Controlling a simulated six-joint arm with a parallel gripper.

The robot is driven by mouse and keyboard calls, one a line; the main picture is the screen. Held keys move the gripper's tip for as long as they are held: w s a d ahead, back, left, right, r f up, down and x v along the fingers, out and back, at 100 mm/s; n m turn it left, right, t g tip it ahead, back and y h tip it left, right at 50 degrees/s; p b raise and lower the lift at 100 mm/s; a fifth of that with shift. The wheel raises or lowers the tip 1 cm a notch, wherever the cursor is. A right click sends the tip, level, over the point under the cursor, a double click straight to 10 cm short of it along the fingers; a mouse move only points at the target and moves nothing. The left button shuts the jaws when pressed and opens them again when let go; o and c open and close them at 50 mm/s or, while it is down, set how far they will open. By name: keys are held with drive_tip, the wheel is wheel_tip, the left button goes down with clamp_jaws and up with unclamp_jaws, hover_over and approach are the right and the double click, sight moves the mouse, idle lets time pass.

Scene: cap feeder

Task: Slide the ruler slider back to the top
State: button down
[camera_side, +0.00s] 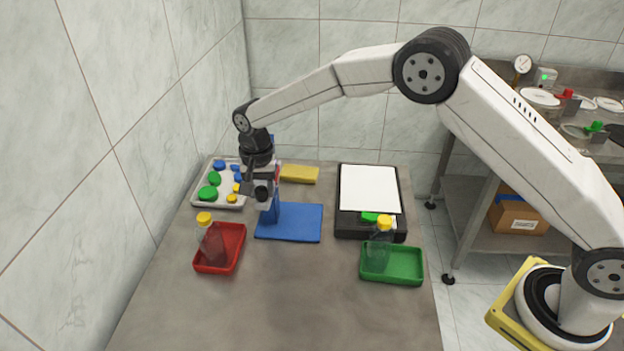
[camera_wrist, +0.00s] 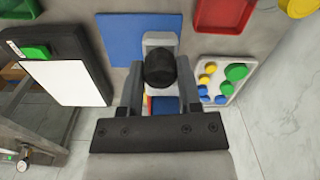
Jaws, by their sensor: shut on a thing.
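A blue stand with a flat base (camera_side: 290,222) and an upright post (camera_side: 270,212) stands near the middle of the table. The base also shows in the wrist view (camera_wrist: 125,35). My gripper (camera_side: 258,188) is at the post, pointing down. In the wrist view my gripper (camera_wrist: 160,88) has one finger on each side of the ruler slider, a pale block with a dark round knob (camera_wrist: 160,68), and is shut on it. The ruler is mostly hidden by the fingers and slider; only small red, white and blue parts show. The slider's exact height on the post is hard to tell.
A red tray (camera_side: 226,262) with a yellow-capped bottle is front left; a green tray (camera_side: 405,278) with another is front right. A white tray (camera_side: 232,206) of coloured caps is left. A yellow block (camera_side: 299,174) lies behind. A black-framed white panel (camera_side: 370,188) is right.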

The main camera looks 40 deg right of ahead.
drive_tip(key=shift+r, duration=3.25)
drive_tip(key=shift+c, duration=2.2)
unclamp_jaws()
wheel_tip(320, 180, up, 8)
drive_tip(key=shift+d, duration=0.1)
